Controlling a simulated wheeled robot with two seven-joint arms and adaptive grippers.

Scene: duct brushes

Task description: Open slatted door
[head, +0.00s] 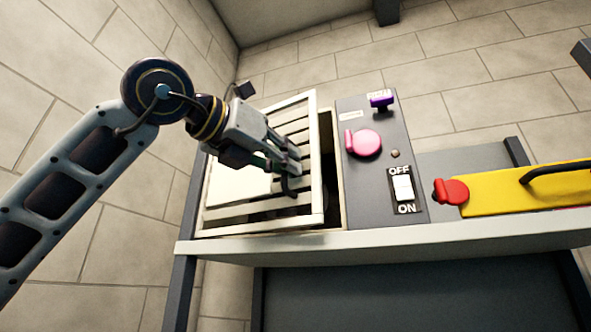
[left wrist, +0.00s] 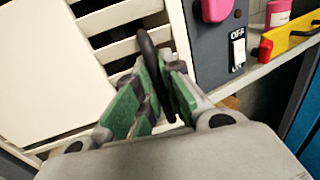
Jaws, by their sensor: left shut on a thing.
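The slatted door (head: 310,131) is a cream panel with horizontal slats at the left of the grey unit. It stands slightly ajar, with a dark gap along its right side. It also shows in the left wrist view (left wrist: 123,47). My left gripper (head: 286,172) is at the door's right part, shut on the black door handle (left wrist: 147,48). The handle lies between the green finger pads in the left wrist view. Part of the handle is hidden by the fingers. My right gripper is in neither view.
Right of the door is a grey panel (head: 369,205) with a pink knob (head: 365,143), a purple knob (head: 381,101) and an OFF/ON switch (head: 403,188). A yellow box (head: 510,192) with a red part stands farther right on the pale shelf (head: 380,239).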

